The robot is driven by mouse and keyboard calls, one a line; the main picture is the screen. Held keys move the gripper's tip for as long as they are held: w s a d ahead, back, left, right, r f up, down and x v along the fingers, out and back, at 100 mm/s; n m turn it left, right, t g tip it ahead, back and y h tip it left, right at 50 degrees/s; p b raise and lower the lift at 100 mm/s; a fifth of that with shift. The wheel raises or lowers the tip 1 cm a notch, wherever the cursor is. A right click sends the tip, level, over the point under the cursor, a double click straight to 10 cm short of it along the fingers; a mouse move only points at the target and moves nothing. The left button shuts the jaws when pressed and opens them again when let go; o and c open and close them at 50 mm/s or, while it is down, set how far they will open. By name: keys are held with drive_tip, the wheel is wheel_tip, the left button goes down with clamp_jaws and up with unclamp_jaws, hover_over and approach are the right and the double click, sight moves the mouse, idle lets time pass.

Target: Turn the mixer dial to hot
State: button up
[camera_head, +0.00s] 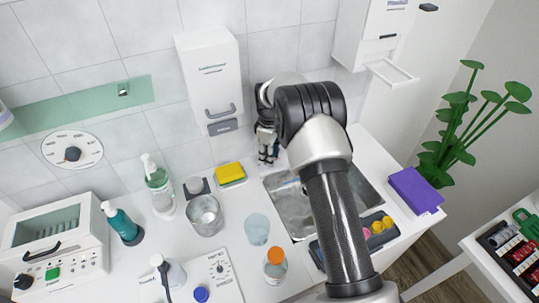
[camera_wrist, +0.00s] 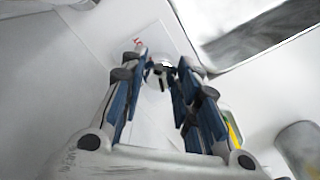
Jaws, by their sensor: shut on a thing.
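My gripper (camera_head: 268,157) points down at the back of the counter, just behind the sink and against the tiled wall. In the wrist view my gripper (camera_wrist: 164,72) has its blue-padded fingers closed around a small pale and dark knob, which I take for the mixer dial (camera_wrist: 163,64). The knob sits on a white plate with a small red mark (camera_wrist: 138,41) at its upper left. The fingers cover much of the dial, and its pointer direction cannot be made out. In the head view the dial is hidden by my gripper and arm.
The metal sink (camera_head: 283,205) lies in front of my gripper. A white wall dispenser (camera_head: 212,80) hangs left of my arm. A purple box (camera_head: 416,190) stands right of the sink.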

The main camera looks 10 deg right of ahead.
drive_tip(key=shift+c, duration=1.3)
